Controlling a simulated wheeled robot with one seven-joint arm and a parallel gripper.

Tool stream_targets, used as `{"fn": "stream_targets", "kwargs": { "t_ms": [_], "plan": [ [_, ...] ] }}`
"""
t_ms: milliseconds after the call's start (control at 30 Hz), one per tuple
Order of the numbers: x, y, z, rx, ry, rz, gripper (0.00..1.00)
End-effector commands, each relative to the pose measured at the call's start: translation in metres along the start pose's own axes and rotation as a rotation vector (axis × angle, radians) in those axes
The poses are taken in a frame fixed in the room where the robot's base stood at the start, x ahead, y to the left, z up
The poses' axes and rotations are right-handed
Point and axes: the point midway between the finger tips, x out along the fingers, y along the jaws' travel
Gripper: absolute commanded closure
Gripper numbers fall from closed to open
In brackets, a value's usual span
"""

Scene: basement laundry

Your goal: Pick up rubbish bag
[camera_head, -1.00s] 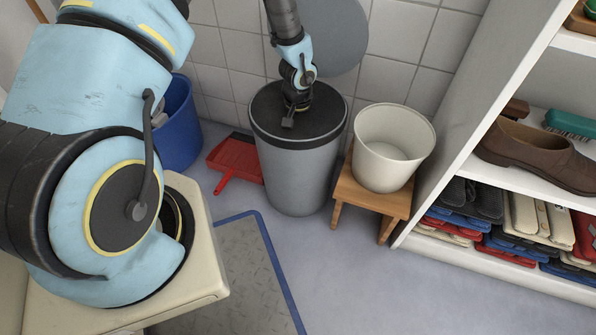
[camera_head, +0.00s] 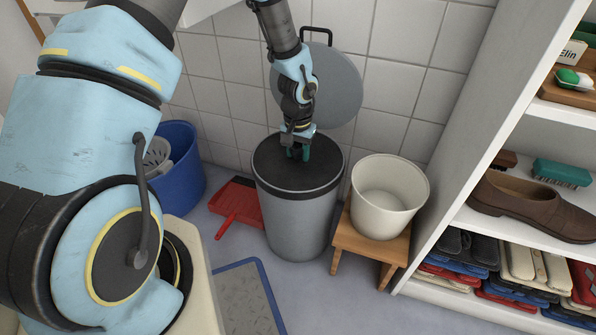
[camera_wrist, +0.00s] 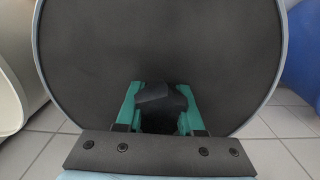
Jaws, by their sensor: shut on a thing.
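A grey round bin (camera_head: 297,224) stands against the tiled wall. The black rubbish bag (camera_head: 268,172) shows at its mouth as a dark top with a dark band around the rim. In the wrist view the bag (camera_wrist: 160,45) fills most of the picture inside a pale round rim. My gripper (camera_head: 300,155) points down at the middle of the bin's top. In the wrist view the teal fingers of my gripper (camera_wrist: 160,98) are shut on a dark raised piece of the bag. The bag's lower part is hidden inside the bin.
A grey round lid (camera_head: 335,90) with a handle is behind the bin. A red dustpan (camera_head: 238,208) and blue bucket (camera_head: 182,185) are left. A cream bucket (camera_head: 385,205) on a wooden stool (camera_head: 370,245) stands close right, beside a white shelf (camera_head: 470,190).

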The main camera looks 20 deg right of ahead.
Motion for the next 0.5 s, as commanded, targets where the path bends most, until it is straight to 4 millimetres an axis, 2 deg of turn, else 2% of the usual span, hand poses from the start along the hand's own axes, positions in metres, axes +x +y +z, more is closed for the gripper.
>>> {"fn": "stream_targets", "kwargs": {
  "t_ms": [33, 200, 500],
  "plan": [
    [-0.017, 0.000, -0.002, 0.000, 0.005, 0.000, 1.00],
    [-0.047, 0.000, -0.001, 0.000, 0.004, -0.001, 1.00],
    [-0.071, 0.000, -0.001, 0.001, 0.002, 0.000, 1.00]
  ]
}}
